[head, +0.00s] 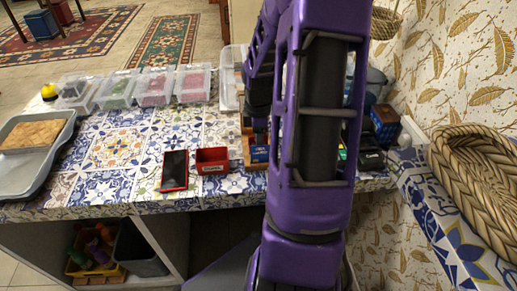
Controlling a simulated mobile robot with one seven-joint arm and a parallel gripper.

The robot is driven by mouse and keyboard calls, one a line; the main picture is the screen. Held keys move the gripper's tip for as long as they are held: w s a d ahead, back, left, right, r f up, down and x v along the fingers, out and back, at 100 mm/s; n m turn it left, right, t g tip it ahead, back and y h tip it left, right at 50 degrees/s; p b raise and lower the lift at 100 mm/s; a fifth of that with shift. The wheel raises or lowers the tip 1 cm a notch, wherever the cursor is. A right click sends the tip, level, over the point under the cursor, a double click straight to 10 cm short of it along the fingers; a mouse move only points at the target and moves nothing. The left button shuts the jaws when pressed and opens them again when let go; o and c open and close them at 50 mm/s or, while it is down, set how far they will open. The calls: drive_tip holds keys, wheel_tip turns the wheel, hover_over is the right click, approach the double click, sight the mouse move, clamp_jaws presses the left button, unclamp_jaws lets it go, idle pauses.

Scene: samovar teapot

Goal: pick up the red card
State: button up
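No plain red card can be made out for sure. A flat black-faced slab with a red edge (174,170), like a phone, lies on the tiled counter. A small red open box (212,160) stands just right of it. My purple arm rises through the middle of the view and hides part of the counter. My gripper (259,136) shows only as a dark end at the arm's left side, above a wooden holder with a blue item (259,154). Its fingers are too dark and small to read, and what they may hold is hidden.
Several clear lidded tubs (154,88) line the back of the counter. A grey tray (62,128) with a wooden board stands at the left. A wicker basket (470,170) is at the right. Dark items (370,150) lie right of my arm. Tiles left of the slab are clear.

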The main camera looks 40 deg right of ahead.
drive_tip(key=shift+f, duration=0.1)
clamp_jaws()
idle(0.4)
wheel_tip(320, 180, up, 10)
drive_tip(key=p, duration=0.2)
drive_tip(key=shift+p, duration=0.3)
wheel_tip(320, 180, up, 5)
drive_tip(key=p, duration=0.4)
